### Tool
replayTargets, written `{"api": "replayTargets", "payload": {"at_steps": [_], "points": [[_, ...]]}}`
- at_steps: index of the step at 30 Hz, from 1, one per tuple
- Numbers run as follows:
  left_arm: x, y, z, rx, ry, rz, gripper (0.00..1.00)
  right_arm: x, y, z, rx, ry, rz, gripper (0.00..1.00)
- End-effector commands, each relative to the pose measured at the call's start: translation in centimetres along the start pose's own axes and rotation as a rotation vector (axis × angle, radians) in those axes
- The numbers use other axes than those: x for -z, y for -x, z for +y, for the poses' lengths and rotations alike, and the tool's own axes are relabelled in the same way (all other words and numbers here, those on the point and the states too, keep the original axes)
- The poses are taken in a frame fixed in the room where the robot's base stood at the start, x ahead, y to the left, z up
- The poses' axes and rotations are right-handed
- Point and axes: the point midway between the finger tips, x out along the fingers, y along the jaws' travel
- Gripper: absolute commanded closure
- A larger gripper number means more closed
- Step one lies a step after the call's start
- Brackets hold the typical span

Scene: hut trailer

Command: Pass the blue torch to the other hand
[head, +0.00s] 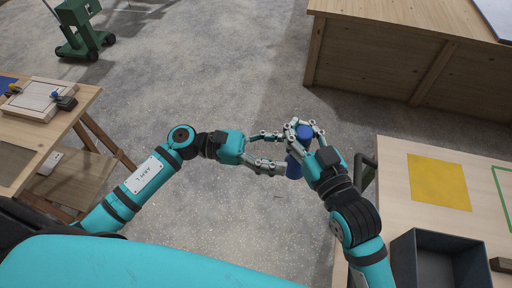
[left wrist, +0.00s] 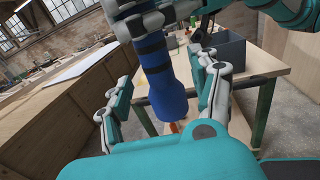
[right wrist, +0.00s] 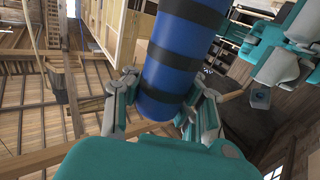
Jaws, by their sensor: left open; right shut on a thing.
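The blue torch (head: 294,168) has dark bands and is held in the air over the floor. My right gripper (head: 304,132) is shut on it near its upper end; in the right wrist view the banded torch (right wrist: 182,55) sits between the fingers. My left gripper (head: 268,150) is open, with its fingers reaching to the torch from the left. In the left wrist view the torch (left wrist: 165,85) stands between the spread left fingers, with gaps on both sides. The part inside the right fingers is partly hidden.
A light table at the right holds a yellow square (head: 438,182), a green outline and a grey bin (head: 440,262). A wooden bench (head: 400,60) stands at the back. A work table (head: 50,110) is at the left and a green wheeled object (head: 82,30) behind it. Open floor lies between.

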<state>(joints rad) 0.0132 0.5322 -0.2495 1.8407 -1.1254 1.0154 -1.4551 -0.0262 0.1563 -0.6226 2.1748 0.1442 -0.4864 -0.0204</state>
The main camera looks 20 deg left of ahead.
Motion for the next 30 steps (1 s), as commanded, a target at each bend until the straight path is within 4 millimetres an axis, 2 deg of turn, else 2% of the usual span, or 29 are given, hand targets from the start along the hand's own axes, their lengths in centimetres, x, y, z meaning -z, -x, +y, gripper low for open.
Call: {"api": "replayTargets", "payload": {"at_steps": [3, 9, 21, 23, 30], "points": [[-0.1, -2.2, 0.1, 0.0, 0.0, -0.003, 0.37, 0.1, 0.0, 0.0, 0.0, 0.0, 0.002, 1.0], [0.0, -4.6, 0.1, -0.001, 0.003, -0.001, 0.37, 0.1, 0.0, 0.0, 0.0, 0.0, 0.002, 1.0], [0.0, -5.4, 0.1, -0.003, 0.003, 0.0, 0.37, 0.1, 0.0, 0.0, 0.0, 0.0, 0.002, 1.0], [0.0, -5.4, 0.1, -0.003, 0.003, 0.0, 0.42, 0.1, 0.0, 0.0, 0.0, 0.0, 0.002, 1.0], [0.0, -5.4, 0.1, -0.003, 0.003, 0.0, 0.74, 0.1, 0.0, 0.0, 0.0, 0.0, 0.002, 1.0]]}}
